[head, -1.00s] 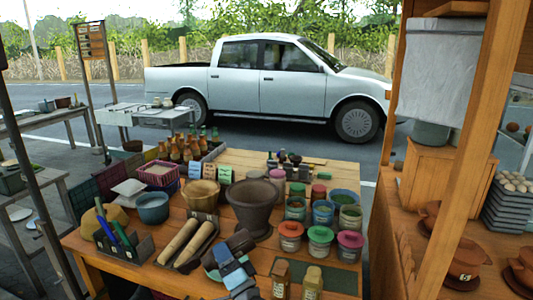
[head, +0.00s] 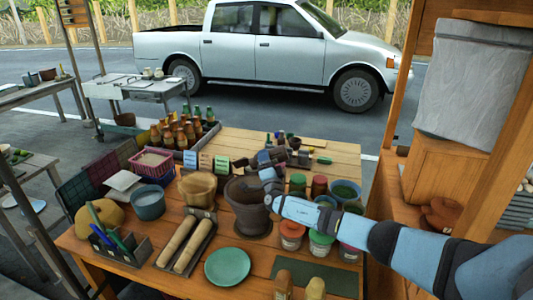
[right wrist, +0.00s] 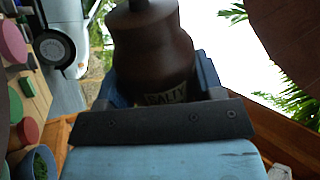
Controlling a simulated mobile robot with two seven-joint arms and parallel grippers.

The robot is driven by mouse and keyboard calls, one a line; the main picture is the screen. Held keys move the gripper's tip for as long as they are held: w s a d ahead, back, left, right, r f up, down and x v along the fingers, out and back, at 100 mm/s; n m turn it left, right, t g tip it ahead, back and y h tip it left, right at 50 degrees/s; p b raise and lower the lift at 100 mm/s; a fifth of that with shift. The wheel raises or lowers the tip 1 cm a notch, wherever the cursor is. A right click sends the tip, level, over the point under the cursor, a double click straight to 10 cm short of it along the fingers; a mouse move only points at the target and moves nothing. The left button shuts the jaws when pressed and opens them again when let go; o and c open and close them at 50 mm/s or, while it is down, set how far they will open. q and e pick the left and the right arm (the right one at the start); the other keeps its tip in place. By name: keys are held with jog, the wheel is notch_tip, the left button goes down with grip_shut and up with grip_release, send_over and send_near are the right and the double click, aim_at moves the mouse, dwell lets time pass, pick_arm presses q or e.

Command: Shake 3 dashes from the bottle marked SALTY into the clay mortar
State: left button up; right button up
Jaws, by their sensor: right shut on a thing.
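My right gripper (head: 268,162) is in the head view, over the back right of the clay mortar (head: 249,212). The mortar is a dark brown open pot standing on the wooden table. In the right wrist view the gripper is shut on a dark brown bottle (right wrist: 150,50), whose label reads SALTY (right wrist: 167,97). That view shows the surroundings turned on their side, so the bottle looks tipped well over; its exact tilt cannot be told. Its outline is not clear in the head view. My left gripper is not in view.
Lidded jars (head: 291,234) stand right of the mortar, close under my right forearm. A green plate (head: 228,266) and two small bottles (head: 315,288) are at the front.

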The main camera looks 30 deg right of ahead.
jog(key=shift+d+r, duration=0.15)
jog(key=shift+d, duration=0.1)
notch_tip(320, 180, down, 4)
jog(key=m+h+b, duration=0.2)
jog(key=m, duration=0.1)
jog(key=m+g+h+b, duration=0.1)
jog(key=m+b, duration=0.2)
jog(key=m+g+h+b, duration=0.1)
jog(key=m+h+b, duration=0.1)
jog(key=b, duration=0.1)
jog(key=shift+d+r+m+h, duration=0.1)
jog(key=shift+r+m+h, duration=0.2)
jog(key=shift+m, duration=0.1)
jog(key=m+g+h, duration=0.1)
jog(key=m, duration=0.1)
jog(key=a+r+m+g+h+b, duration=0.1)
jog(key=m, duration=0.2)
jog(key=w+r+m+g, duration=0.1)
jog(key=m+g, duration=0.1)
jog(key=shift+a+r+h+b, duration=0.1)
jog(key=shift+a+h+b, duration=0.3)
jog(key=shift+w+a+r+m+g, duration=0.15)
jog(key=shift+r+m+g, duration=0.15)
jog(key=shift+m, duration=0.7)
jog(key=shift+h, duration=0.3)
